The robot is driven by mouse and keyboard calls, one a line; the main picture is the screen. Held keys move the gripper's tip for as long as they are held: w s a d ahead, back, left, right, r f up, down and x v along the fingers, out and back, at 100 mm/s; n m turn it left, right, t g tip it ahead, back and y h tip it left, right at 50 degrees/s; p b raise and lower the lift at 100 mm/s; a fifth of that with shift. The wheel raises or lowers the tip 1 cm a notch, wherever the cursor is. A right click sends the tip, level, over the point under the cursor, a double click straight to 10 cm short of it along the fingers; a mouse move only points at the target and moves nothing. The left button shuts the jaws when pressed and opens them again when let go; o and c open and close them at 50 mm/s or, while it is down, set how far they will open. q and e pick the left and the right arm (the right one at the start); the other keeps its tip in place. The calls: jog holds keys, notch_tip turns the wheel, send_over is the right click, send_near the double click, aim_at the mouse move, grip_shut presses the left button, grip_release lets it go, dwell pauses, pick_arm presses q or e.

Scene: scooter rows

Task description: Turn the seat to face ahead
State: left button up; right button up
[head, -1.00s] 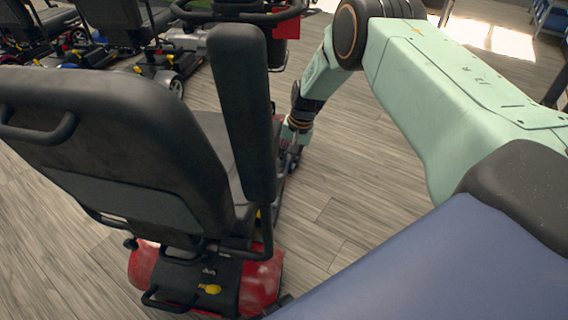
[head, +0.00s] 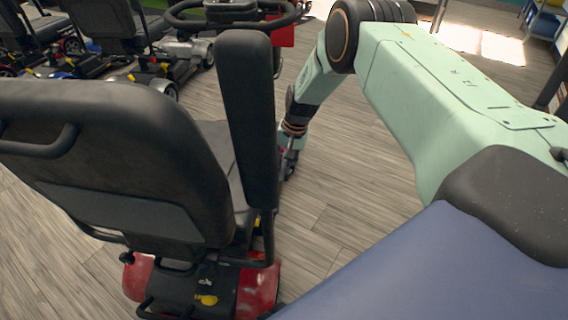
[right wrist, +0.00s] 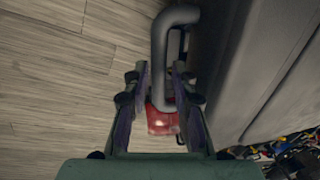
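The black scooter seat (head: 110,150) stands at the left of the head view, seen from behind, with its backrest nearest me. An armrest (head: 247,110) stands upright at its right side. The red scooter base (head: 258,288) shows below and the handlebar (head: 235,14) beyond. My right gripper (head: 289,165) is low beside the seat's right side, partly hard to make out. In the right wrist view its fingers (right wrist: 160,85) are apart, with a dark grey bent bar (right wrist: 163,60) between them. I cannot tell whether they touch it. My left gripper is not in view.
Other scooters (head: 110,50) stand in a row at the upper left. The wood floor (head: 345,210) right of the scooter is clear beneath my right arm. A shelf (head: 548,20) stands at the far upper right.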

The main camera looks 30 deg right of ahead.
jog(key=shift+d+r, duration=0.15)
jog(key=shift+r, duration=0.35)
notch_tip(320, 180, up, 11)
jog(key=s+d, duration=0.1)
jog(key=shift+s+d+f, duration=0.15)
jog(key=shift+s+d, duration=0.1)
jog(key=shift+s, duration=0.05)
jog(key=shift+s, duration=0.1)
dwell(0.3)
